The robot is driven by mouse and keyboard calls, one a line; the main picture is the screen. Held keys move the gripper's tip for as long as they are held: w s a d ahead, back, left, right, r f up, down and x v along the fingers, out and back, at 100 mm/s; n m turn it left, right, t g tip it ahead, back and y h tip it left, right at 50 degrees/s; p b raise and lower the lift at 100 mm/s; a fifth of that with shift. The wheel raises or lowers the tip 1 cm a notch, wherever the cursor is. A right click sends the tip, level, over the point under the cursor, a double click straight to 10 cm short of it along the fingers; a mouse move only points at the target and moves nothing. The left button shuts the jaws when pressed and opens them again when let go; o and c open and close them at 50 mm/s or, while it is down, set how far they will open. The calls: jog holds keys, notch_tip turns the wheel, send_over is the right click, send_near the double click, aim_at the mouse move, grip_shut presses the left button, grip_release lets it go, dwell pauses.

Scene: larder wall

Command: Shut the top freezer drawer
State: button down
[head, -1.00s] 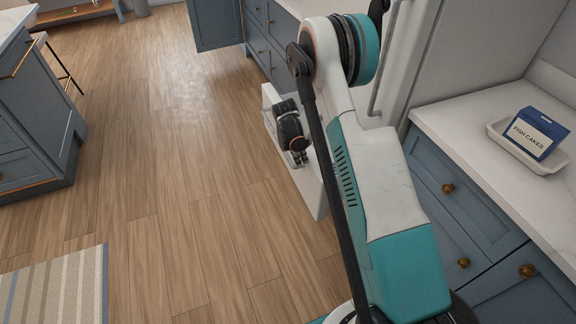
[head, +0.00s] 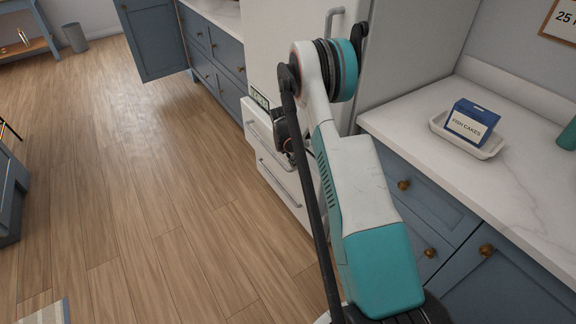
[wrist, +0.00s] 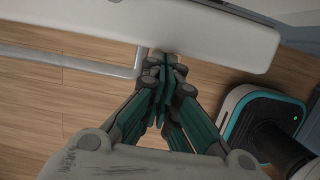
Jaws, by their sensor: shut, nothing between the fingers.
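The top freezer drawer (head: 257,122) has a white front with a bar handle, low on the white fridge-freezer (head: 283,50). My gripper (head: 289,147) is at the drawer front, partly hidden by my arm. In the wrist view my gripper (wrist: 163,62) is shut and empty, its fingertips at the white drawer front (wrist: 200,38) beside the end of the bar handle (wrist: 75,62). I cannot tell whether they touch it.
Another white drawer front with a handle (head: 280,182) is below. Blue cabinets (head: 212,50) stand to the left, one door (head: 148,40) open. A white counter (head: 500,165) at right holds a fish cakes box (head: 472,122) in a tray (head: 490,150).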

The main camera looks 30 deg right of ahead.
jog(key=shift+d, duration=0.65)
jog(key=shift+a, duration=0.1)
